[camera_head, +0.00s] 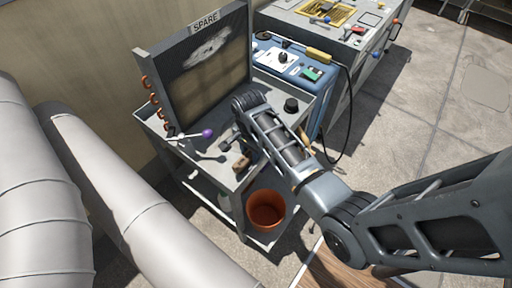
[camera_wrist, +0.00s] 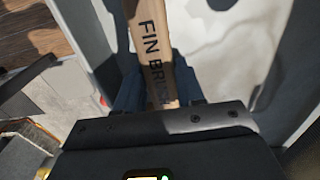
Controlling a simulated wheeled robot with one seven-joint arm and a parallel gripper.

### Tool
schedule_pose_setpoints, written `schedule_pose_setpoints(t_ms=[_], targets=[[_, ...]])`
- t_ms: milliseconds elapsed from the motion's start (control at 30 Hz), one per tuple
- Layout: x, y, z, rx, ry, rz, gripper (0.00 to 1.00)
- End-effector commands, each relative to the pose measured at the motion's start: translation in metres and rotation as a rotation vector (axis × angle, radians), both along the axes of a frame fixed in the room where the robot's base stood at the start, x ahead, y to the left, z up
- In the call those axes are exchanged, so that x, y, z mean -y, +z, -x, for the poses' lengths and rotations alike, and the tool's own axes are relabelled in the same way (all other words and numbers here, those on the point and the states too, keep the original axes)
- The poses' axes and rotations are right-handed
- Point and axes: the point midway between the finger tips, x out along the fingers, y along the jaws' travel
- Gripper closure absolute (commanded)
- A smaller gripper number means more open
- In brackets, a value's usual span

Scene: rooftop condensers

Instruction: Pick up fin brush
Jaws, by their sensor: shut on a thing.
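The fin brush (camera_wrist: 150,45) shows in the wrist view as a pale wooden handle with dark lettering that reads FIN BR, the rest covered. My gripper (camera_wrist: 158,88) is shut on this handle, one dark finger on each side. The handle runs up out of the picture, so the brush's far end is out of view. In the head view my arm reaches over the grey cart (camera_head: 210,168) and mostly hides my fingers; I cannot tell the brush clearly there.
A coil panel marked SPARE (camera_head: 207,65) stands at the cart's back. A purple-knobbed tool (camera_head: 207,133), a small brown block (camera_head: 241,163) and a black knob (camera_head: 291,105) are on the cart. An orange bucket (camera_head: 265,210) sits below. A blue case (camera_head: 285,62) is behind; thick pipes (camera_head: 130,200) run left.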

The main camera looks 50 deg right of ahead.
Motion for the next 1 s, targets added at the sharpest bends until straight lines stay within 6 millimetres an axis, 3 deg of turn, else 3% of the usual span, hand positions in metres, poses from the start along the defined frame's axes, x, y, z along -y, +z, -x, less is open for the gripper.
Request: schedule_pose_setpoints(t_ms=[267,567,1000], targets=[[0.0,0.005,0.0,0.0,0.0,0.0,0.93],[0.003,0.044,-0.001,0.003,-0.002,0.001,0.93],[0.081,0.088,0.002,0.003,-0.005,0.001,0.93]])
